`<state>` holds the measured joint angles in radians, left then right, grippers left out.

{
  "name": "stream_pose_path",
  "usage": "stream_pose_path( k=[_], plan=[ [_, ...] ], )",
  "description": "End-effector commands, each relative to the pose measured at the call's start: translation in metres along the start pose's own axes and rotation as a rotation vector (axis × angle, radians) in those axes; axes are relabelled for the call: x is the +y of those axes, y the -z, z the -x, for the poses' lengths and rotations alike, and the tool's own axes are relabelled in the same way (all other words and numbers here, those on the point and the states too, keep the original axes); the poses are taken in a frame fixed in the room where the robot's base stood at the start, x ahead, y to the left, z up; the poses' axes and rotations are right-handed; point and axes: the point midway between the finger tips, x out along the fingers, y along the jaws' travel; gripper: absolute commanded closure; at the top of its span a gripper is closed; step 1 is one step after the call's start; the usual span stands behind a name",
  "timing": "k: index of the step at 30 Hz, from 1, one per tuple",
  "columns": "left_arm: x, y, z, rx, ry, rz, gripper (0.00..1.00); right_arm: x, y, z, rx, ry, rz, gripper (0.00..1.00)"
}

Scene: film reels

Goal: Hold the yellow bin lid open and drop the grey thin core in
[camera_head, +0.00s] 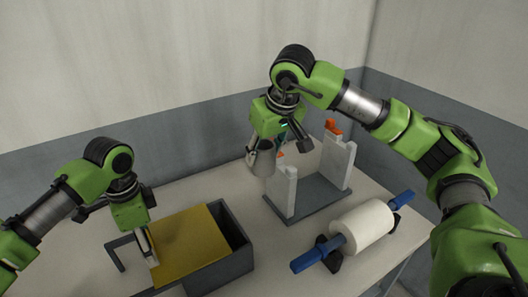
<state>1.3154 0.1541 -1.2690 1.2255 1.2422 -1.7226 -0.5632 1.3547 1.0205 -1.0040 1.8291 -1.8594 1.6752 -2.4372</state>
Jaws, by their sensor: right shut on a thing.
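The yellow bin lid (188,245) lies over the left part of a dark grey bin (232,267). A dark gap into the bin shows along the lid's right edge. My left gripper (150,252) points down at the lid's left edge, apparently touching it; I cannot tell how far its fingers are apart. The fingers partly hide behind the core.
A white roll (362,226) on a blue bar rests on black supports at the right. A dark bracket (115,250) is left of the bin. The front middle of the table is clear.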

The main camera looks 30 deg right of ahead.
Motion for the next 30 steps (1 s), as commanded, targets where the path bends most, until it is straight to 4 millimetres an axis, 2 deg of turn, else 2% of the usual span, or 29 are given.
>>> stream_pose_path(
  k=[30],
  plan=[
    [-0.002,-0.038,0.000,-0.003,0.003,0.004,0.71,0.000,0.000,0.000,0.000,0.000,0.000,0.81]
  ],
)
